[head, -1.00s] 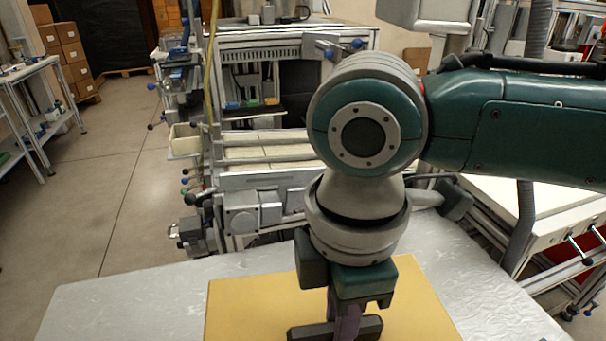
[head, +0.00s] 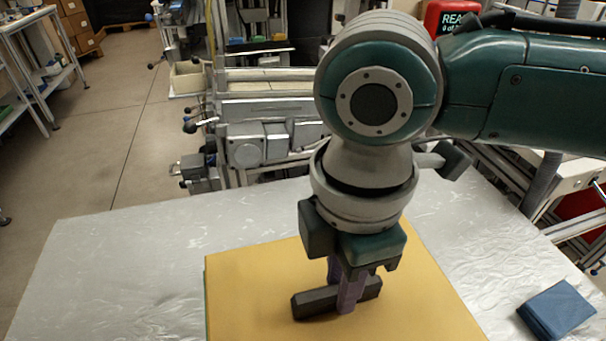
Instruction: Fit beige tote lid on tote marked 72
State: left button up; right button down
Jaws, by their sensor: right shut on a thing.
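The beige lid (head: 250,290) is a flat yellowish panel in the lower middle of the head view, with a dark bar handle (head: 310,305) on top. My right gripper (head: 347,297) points down and is shut on the handle. A thin green strip shows under the lid's left edge; I cannot tell whether it is the tote or whether the lid sits flush. No mark 72 is visible. The lid's near edge runs out of the picture. My left gripper is not in view.
The lid is over a silvery table (head: 110,270), which is bare to the left. Metal machinery (head: 265,125) stands behind the table's far edge.

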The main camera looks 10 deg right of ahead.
jog(key=shift+f, duration=0.6)
jog(key=c, duration=0.7)
grip_release()
jog(key=shift+o, duration=0.2)
notch_tip(320, 180, up, 10)
